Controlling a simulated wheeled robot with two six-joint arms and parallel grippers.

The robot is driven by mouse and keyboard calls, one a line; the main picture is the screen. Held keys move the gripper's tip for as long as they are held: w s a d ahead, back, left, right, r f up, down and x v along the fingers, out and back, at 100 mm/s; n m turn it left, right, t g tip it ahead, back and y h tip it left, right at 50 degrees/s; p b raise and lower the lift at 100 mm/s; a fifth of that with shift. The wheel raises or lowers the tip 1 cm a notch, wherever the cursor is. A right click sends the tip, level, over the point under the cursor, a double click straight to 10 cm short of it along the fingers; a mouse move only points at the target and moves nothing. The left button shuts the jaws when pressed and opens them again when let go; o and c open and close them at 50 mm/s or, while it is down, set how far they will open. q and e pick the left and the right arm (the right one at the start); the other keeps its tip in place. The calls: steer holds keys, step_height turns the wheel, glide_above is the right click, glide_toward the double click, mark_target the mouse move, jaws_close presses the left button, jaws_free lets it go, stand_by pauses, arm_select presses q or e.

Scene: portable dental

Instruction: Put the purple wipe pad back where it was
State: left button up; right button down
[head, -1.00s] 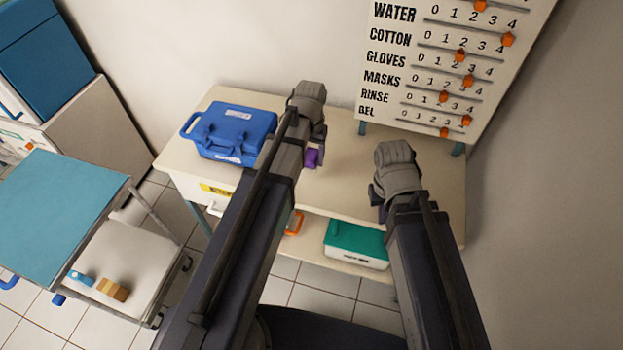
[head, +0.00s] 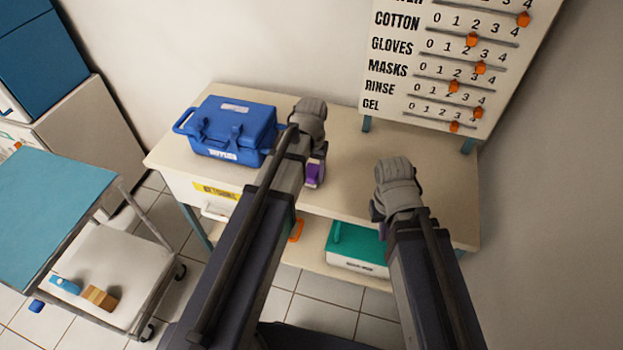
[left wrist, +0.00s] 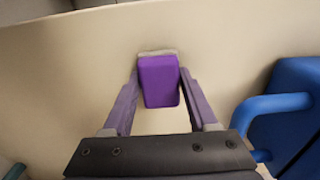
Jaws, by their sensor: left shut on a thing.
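The purple wipe pad (left wrist: 159,82) is between the fingers of my left gripper (left wrist: 157,85), which is shut on it. In the head view the pad (head: 313,174) shows as a small purple block just below my left gripper (head: 314,160), over the beige table top (head: 345,150). I cannot tell whether the pad touches the table. My right gripper (head: 378,208) is over the right part of the table, mostly hidden by its own wrist, so its jaws cannot be made out.
A blue supplies case (head: 235,130) stands on the table left of my left gripper. A slider board (head: 440,60) stands at the back right. A green-lidded box (head: 357,250) is on the shelf below. A teal-topped cart (head: 45,205) stands at the left.

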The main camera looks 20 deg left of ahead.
mark_target(311, 171)
arm_select(q)
steer(key=shift+f, duration=0.35)
arm_select(e)
steer(key=shift+f, duration=0.4)
arm_select(q)
steer(key=shift+f, duration=0.15)
steer(key=o, duration=1.2)
arm_select(e)
steer(key=shift+f, duration=0.1)
arm_select(q)
step_height(311, 171, up, 12)
steer(key=p, duration=1.2)
steer(key=shift+r, duration=0.2)
arm_select(e)
step_height(311, 171, up, 12)
steer(key=shift+r, duration=0.2)
arm_select(q)
steer(key=s+d+m+y, duration=0.1)
steer(key=s+d+m, duration=0.2)
steer(key=s+d, duration=0.7)
steer(key=s, duration=0.4)
steer(key=shift+s+d, duration=0.15)
steer(key=shift+d, duration=0.1)
